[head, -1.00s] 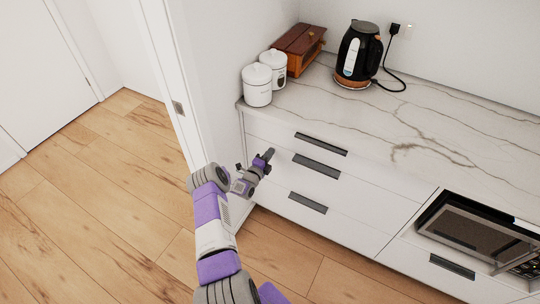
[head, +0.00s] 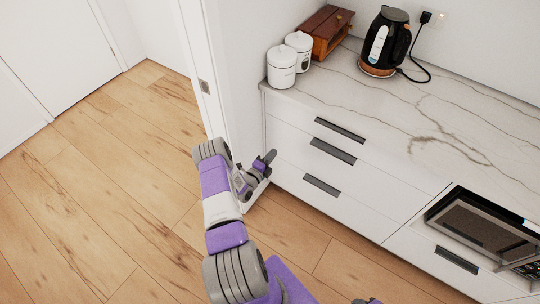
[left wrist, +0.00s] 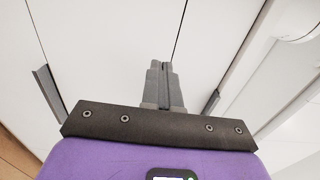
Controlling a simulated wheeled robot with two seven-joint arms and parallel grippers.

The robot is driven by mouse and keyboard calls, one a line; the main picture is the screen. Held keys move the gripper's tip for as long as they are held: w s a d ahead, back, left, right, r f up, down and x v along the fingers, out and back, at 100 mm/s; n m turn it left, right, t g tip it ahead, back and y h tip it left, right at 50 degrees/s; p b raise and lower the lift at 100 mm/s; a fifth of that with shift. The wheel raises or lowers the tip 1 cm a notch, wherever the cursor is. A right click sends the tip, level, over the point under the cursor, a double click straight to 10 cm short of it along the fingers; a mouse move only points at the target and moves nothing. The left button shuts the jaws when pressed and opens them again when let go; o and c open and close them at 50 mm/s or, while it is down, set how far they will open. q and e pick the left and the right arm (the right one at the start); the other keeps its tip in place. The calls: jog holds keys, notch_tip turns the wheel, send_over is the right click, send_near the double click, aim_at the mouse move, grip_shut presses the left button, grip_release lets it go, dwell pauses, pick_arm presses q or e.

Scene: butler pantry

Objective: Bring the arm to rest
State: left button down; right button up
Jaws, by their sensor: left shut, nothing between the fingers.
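My left arm reaches out from the bottom of the head view. Its gripper (head: 269,157) is in front of the left end of the white drawer cabinet (head: 290,150). In the left wrist view the two grey fingers (left wrist: 159,82) are together with nothing between them. The cabinet fronts fill the view behind them. I cannot tell how wide the gap to the cabinet is. A small dark piece at the bottom edge of the head view may be part of my right arm, but no right gripper shows.
The marble counter (head: 440,120) carries two white canisters (head: 282,68), a wooden box (head: 326,32) and a black kettle (head: 384,42). A microwave (head: 482,230) sits in the cabinet at right. A door frame (head: 196,60) stands left of the cabinet. The wooden floor (head: 100,190) at left is clear.

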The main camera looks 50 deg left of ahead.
pick_arm(q)
jog(key=shift+s+d, duration=0.1)
jog(key=shift+s, duration=0.3)
jog(key=w+d+f+n+g+h, duration=0.25)
jog(key=d+n, duration=0.25)
jog(key=d, duration=0.6)
jog(key=w+d+f+n+g+h, duration=0.2)
jog(key=d+n+g+h, duration=0.15)
jog(key=d, duration=0.75)
jog(key=s+d+r+n+g+h, duration=0.2)
jog(key=s+d+n+g, duration=0.7)
jog(key=s+d, duration=1.1)
jog(key=shift+d+r+g+h, duration=0.2)
jog(key=shift+r+g+h, duration=0.25)
jog(key=shift+g, duration=0.45)
